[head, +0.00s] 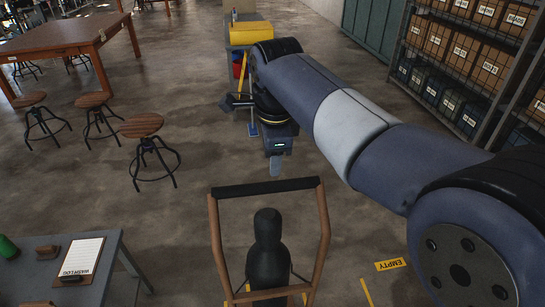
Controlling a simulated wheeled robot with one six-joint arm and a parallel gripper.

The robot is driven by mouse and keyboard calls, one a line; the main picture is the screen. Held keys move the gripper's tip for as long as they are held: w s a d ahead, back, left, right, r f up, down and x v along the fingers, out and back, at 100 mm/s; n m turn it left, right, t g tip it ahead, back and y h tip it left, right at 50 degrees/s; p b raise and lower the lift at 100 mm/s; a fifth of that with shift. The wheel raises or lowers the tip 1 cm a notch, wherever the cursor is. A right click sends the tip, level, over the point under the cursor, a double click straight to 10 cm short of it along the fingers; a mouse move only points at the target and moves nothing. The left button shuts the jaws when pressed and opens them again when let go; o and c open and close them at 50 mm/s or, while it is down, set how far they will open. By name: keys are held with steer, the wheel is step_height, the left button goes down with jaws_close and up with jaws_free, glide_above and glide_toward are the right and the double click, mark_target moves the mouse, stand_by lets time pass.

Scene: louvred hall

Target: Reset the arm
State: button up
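My arm (352,128) reaches in the head view from the lower right up to the top middle, then bends down at its far end. My gripper (275,168) hangs below the wrist and points down over the open floor. Only one grey finger shape shows, seen edge-on, so its opening is hidden. I see nothing hanging from it.
A wooden frame with a black top bar (265,188) stands in front, around a dark bottle-like object (267,250). A grey table (40,290) is lower left. Stools (142,125) and a long table (60,38) stand left, a yellow-topped cart (250,30) behind, shelves (470,60) right.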

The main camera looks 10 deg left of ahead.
mark_target(275, 183)
steer(key=f, duration=0.3)
steer(key=w+f, duration=0.1)
steer(key=f, duration=0.3)
steer(key=w+f+p, duration=0.1)
steer(key=f, duration=0.2)
steer(key=shift+a+f, duration=0.2)
steer(key=shift+a, duration=0.15)
steer(key=shift+w+d+f, duration=0.15)
steer(key=shift+d, duration=0.25)
